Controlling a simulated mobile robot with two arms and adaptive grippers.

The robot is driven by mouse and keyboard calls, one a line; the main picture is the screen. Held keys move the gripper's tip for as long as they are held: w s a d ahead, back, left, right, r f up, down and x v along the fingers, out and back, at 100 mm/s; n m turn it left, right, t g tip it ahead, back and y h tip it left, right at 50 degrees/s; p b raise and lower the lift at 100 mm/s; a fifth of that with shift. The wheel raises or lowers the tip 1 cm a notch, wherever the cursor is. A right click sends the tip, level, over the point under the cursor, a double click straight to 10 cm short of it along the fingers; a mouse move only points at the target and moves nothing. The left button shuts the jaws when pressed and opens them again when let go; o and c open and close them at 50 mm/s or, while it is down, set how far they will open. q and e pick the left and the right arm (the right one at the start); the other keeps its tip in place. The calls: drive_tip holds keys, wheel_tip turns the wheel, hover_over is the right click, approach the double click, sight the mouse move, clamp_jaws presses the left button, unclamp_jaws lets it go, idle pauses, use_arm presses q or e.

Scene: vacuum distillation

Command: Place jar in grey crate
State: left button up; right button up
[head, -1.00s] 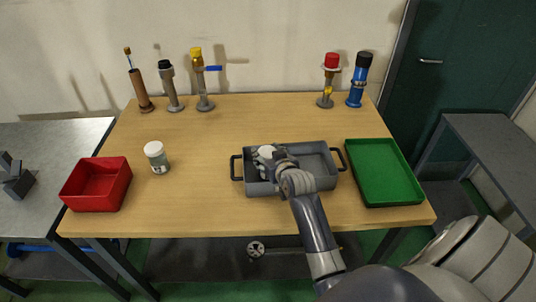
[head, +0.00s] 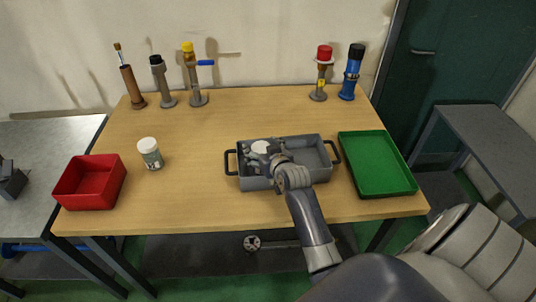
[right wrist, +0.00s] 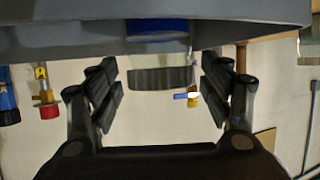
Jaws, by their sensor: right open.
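The grey crate (head: 329,158) with black handles stands on the wooden table, right of its middle. A jar with a white lid (head: 260,147) is inside the crate, at its left part, and appears upright. My right gripper (head: 264,155) is low at the crate by this jar and hides part of it. In the right wrist view, which is upside down, my right gripper's fingers (right wrist: 160,95) are spread apart. A second white-lidded jar (head: 150,154) stands on the table at left. My left gripper is not in view.
A red crate (head: 90,202) stands at the table's left front corner. A green tray (head: 378,163) lies right of the grey crate. Several valves and stands, including a blue one (head: 351,72), line the back edge. The table between the left jar and grey crate is clear.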

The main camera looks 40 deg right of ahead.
drive_tip(key=v, duration=1.1)
drive_tip(key=shift+s+b, duration=0.3)
drive_tip(key=shift+b, duration=0.15)
